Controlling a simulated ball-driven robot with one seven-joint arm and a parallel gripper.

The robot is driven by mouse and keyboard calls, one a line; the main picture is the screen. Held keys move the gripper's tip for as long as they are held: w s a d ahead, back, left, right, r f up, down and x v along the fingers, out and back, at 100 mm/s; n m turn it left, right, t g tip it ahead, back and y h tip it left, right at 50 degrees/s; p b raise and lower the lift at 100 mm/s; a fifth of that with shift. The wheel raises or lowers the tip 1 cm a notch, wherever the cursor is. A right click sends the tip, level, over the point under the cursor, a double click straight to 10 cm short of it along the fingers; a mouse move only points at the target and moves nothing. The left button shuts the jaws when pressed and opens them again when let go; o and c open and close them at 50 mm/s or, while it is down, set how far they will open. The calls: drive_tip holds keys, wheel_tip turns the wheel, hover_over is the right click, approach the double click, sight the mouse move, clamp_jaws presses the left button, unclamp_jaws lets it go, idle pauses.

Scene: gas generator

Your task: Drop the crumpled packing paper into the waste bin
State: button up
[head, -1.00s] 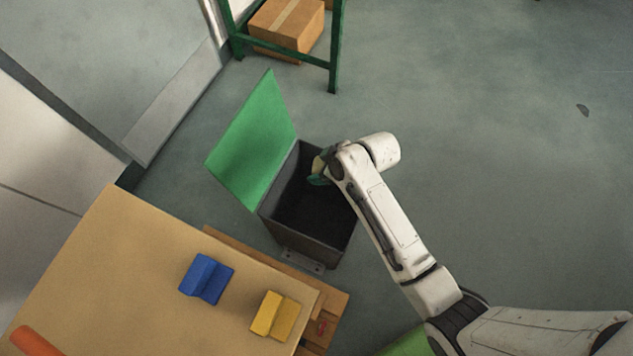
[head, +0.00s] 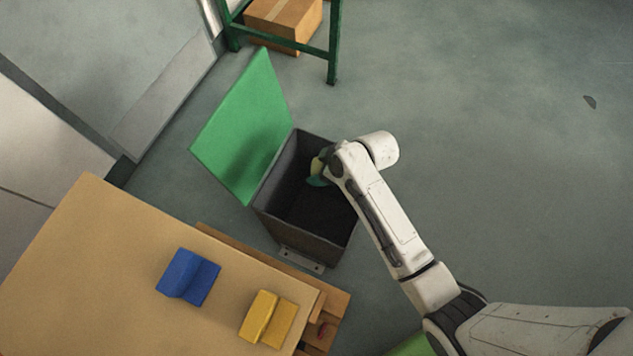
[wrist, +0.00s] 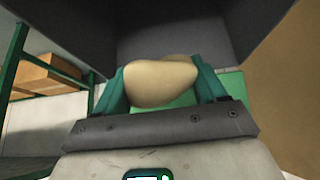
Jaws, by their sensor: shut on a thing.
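The waste bin (head: 283,213) is a dark grey open box beside the wooden table, with its green lid (head: 245,125) swung up at the left. My gripper (head: 317,171) is over the bin's opening at its far right side, partly hidden by my arm. In the wrist view my gripper (wrist: 162,88) has its two green fingers shut on the crumpled packing paper (wrist: 160,82), a pale beige lump. In the head view only a small pale bit of the paper shows. The dark bin wall fills the top of the wrist view.
The wooden table (head: 110,260) at lower left holds a blue block (head: 188,277) and a yellow block (head: 267,318). A green rack (head: 333,50) with a cardboard box (head: 283,22) stands beyond the bin.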

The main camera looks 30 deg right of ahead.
drive_tip(key=o, duration=1.1)
drive_tip(key=p+v, duration=0.2)
drive_tip(key=v, duration=0.9)
